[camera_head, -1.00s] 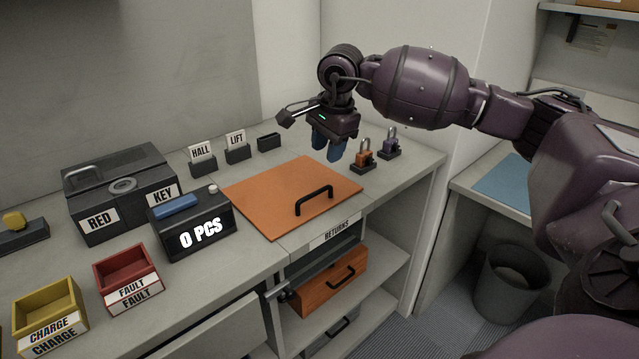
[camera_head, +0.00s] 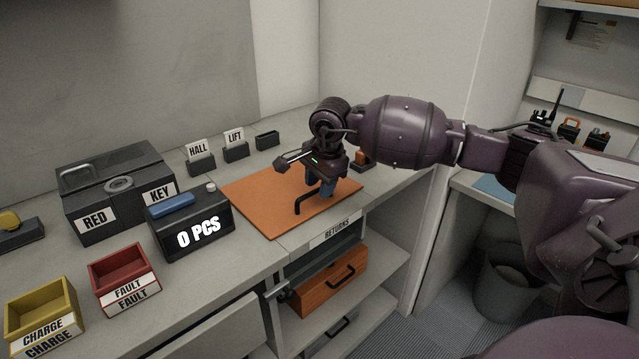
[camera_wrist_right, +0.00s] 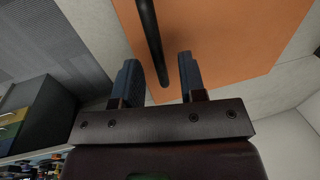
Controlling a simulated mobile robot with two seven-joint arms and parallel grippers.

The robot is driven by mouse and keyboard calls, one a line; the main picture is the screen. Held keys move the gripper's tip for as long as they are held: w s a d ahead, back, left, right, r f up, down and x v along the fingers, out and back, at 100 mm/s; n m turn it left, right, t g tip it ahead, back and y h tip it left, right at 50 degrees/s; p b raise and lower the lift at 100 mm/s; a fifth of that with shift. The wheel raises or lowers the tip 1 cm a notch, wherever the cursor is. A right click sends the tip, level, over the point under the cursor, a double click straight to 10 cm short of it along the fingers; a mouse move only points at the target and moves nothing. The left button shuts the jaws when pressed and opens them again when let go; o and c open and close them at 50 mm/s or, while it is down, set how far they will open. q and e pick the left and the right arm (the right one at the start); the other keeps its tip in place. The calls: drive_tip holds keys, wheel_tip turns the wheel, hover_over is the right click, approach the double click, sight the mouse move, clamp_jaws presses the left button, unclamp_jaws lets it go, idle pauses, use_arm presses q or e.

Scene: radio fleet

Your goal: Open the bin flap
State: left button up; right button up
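The orange bin flap (camera_head: 262,198) lies flat and closed in the counter top, behind the RETURNS label (camera_head: 336,232). Its black bar handle (camera_head: 303,201) stands near the front edge, partly hidden by my right gripper (camera_head: 322,188). In the right wrist view the handle (camera_wrist_right: 150,38) runs between the two blue fingers of the right gripper (camera_wrist_right: 158,82), with a gap on both sides. The fingers are open over the orange surface (camera_wrist_right: 215,40). My left gripper is not in view.
A black RED KEY box (camera_head: 118,195), a 0 PCS counter (camera_head: 192,226) and red (camera_head: 124,278) and yellow (camera_head: 42,312) trays stand left. HALL and LIFT holders (camera_head: 235,150) stand behind.

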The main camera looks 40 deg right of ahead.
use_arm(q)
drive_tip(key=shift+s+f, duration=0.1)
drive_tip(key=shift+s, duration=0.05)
use_arm(e)
drive_tip(key=shift+c, duration=0.3)
clamp_jaws()
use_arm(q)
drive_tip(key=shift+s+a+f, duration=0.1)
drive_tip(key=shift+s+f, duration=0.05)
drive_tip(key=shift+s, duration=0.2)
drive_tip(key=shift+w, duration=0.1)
use_arm(e)
drive_tip(key=shift+r, duration=0.1)
